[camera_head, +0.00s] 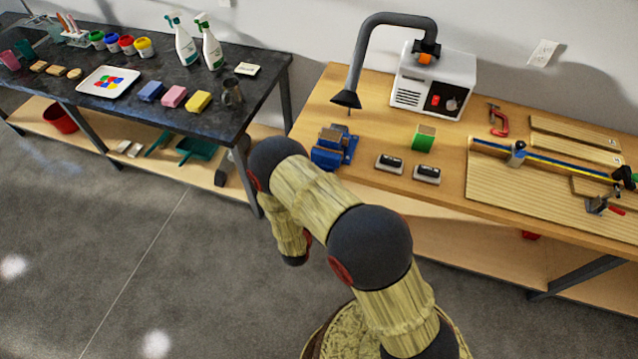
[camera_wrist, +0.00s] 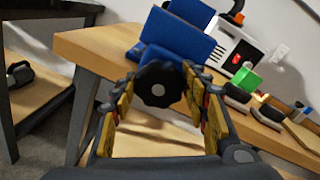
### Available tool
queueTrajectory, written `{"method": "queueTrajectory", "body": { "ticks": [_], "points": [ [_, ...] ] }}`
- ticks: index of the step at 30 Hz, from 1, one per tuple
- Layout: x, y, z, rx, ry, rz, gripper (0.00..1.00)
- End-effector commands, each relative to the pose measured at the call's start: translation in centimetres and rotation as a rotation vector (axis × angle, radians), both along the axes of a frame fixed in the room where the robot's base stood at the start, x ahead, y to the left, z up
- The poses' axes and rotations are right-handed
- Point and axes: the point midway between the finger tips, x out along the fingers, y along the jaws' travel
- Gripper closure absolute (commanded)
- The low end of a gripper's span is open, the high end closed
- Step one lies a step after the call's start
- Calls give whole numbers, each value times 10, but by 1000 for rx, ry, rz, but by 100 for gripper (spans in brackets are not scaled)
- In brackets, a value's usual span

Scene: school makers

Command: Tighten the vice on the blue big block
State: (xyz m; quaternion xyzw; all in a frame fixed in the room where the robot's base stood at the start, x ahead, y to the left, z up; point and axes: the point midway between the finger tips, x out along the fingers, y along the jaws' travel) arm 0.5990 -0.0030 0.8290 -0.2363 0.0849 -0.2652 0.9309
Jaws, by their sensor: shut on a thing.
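The blue vice (camera_head: 345,146) stands near the front left edge of the wooden workbench. In the wrist view the vice (camera_wrist: 178,45) fills the upper middle, with its round black knob (camera_wrist: 158,86) facing me. My gripper (camera_wrist: 160,90) has its yellow fingers on both sides of the knob and is shut on it. In the head view my gripper is hidden behind my arm. A brownish top shows between the blue parts of the vice in the head view. I cannot tell a separate blue block from the vice.
A green block (camera_head: 422,143) and two black-topped erasers (camera_head: 389,163) lie right of the vice. A white fume extractor (camera_head: 435,80) with a bent hose stands behind it. A dark table (camera_head: 115,105) with paints and sponges is at left, with a narrow gap between.

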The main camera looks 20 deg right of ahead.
Motion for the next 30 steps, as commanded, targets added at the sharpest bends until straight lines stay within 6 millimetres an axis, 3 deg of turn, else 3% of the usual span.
{"method": "queueTrajectory", "body": {
  "ticks": [1, 30],
  "points": [
    [-3, 1, -7, 36, -13, 5, 80],
    [-3, -1, -5, 783, -562, 2, 80]
  ]
}}
